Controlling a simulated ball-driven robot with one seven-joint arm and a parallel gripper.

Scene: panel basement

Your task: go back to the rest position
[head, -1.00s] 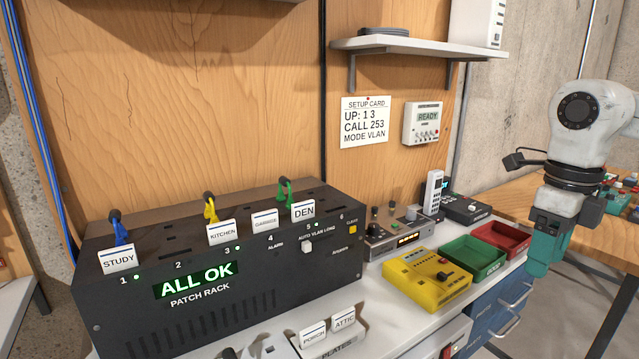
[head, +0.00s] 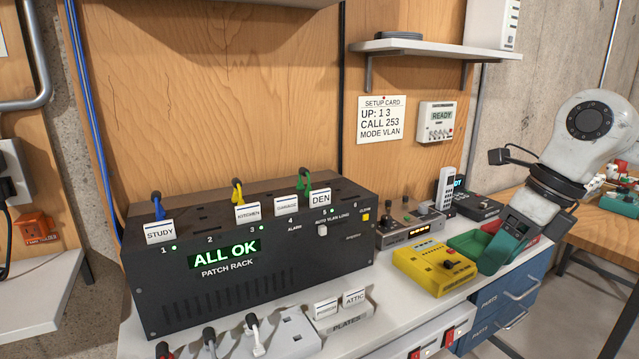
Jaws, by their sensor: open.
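My gripper (head: 494,258) is at the right, at the end of my white and black arm, pointing down and to the left. I see nothing held in the fingers. I cannot tell whether they touch the tray. The gap between the fingers is hard to see from here.
A black patch rack (head: 250,290) reading "ALL OK" fills the bench middle. A yellow box (head: 433,270) and a grey device (head: 404,238) stand left of my gripper. Blue drawers (head: 507,302) are below it. A shelf (head: 435,49) is on the wall above.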

